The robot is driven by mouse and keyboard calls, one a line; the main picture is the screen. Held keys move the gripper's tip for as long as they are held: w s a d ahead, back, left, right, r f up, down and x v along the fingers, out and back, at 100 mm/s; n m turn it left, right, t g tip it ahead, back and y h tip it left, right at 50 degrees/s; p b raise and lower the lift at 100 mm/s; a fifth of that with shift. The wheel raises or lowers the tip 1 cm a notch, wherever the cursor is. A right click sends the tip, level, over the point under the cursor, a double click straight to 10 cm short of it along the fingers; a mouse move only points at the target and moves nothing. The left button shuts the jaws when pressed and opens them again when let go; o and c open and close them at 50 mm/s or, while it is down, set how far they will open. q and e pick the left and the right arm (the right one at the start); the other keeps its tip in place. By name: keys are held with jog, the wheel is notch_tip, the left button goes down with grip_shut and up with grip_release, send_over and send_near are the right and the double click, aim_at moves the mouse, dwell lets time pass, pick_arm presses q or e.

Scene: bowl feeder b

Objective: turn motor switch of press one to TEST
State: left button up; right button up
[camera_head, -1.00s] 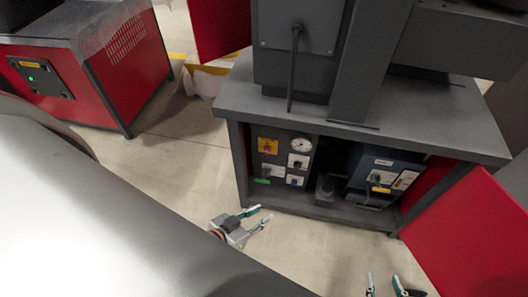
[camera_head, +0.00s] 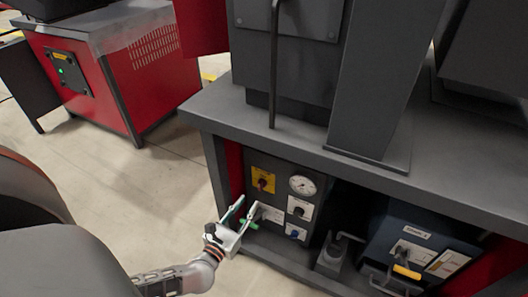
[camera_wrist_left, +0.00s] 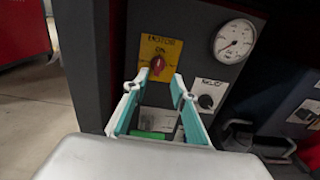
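The motor switch (camera_head: 262,182) is a red knob on a yellow plate, on the dark control panel under the press table. In the left wrist view the motor switch (camera_wrist_left: 157,64) sits just beyond the fingertips, below the words MOTOR and ON. My left gripper (camera_head: 246,206) is open, in front of the panel and a little below the switch in the head view. In the left wrist view the left gripper (camera_wrist_left: 158,84) has its two teal-padded fingers apart with nothing between them touching. My right gripper is not in view.
A blue-grey box (camera_head: 420,245) stands to the right under the table (camera_head: 340,160). A red machine (camera_head: 155,70) stands at left, with open floor between.

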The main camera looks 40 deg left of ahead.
aim_at(259, 186)
pick_arm(q)
jog(key=shift+n, duration=0.3)
jog(key=b+x, duration=0.1)
jog(key=x, duration=0.7)
jog(key=shift+a, duration=0.15)
grip_shut()
